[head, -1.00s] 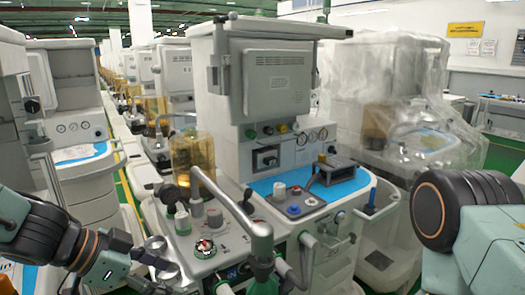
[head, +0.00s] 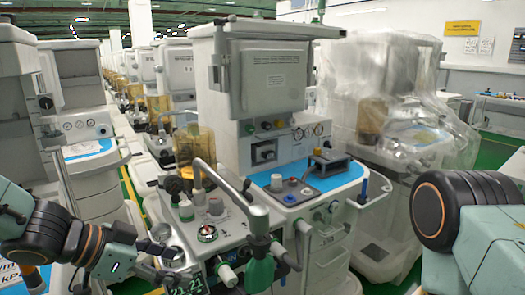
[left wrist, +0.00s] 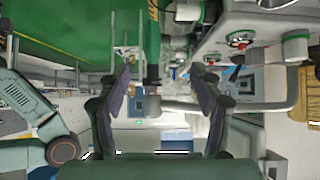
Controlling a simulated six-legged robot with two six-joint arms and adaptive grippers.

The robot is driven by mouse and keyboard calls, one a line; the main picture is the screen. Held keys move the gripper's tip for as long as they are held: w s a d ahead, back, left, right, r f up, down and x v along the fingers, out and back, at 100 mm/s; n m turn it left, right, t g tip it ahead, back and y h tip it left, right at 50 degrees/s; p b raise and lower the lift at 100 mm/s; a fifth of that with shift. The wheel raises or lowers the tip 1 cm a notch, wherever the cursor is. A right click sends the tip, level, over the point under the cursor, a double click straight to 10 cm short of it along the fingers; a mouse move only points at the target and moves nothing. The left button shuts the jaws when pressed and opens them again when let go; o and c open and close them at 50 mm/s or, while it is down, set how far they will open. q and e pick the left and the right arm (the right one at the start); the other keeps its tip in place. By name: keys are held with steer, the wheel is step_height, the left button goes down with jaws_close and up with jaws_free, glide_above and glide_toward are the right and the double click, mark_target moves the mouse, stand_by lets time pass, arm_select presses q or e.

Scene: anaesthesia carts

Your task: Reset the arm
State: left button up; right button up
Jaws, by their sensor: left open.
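My left arm comes in from the left in the head view. Its gripper (head: 172,264) is open and empty, low at the front left side of the nearest anaesthesia cart (head: 265,78). In the left wrist view the two dark fingers (left wrist: 161,85) stand apart with nothing between them. Whether the gripper touches the cart cannot be told. On the right of the head view only a link of my right arm shows; its gripper is out of view.
The nearest cart carries an amber canister (head: 194,150), a grey metal pipe (head: 232,192) and a green bag (head: 259,273) close to my left gripper. A plastic-covered cart (head: 400,95) stands at right. Another cart (head: 90,160) stands at left, with green floor between.

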arm_select(q)
steer(key=s+a+f+n+y, duration=0.25)
steer(key=s+f+n, duration=0.2)
steer(key=f, duration=0.45)
steer(key=s+a+f+n+y, duration=0.1)
steer(key=s+f+n+y, duration=0.2)
steer(key=f+n, duration=0.35)
steer(key=s+a+f+g+y, duration=0.1)
steer(key=s+f+g, duration=0.2)
steer(key=s+f, duration=0.3)
steer(key=s+a+f+g+y, duration=0.2)
steer(key=s+f, duration=0.5)
steer(key=s, duration=0.8)
steer(key=shift+s+f+g, duration=0.15)
steer(key=shift+f+g, duration=0.1)
steer(key=shift+g, duration=0.15)
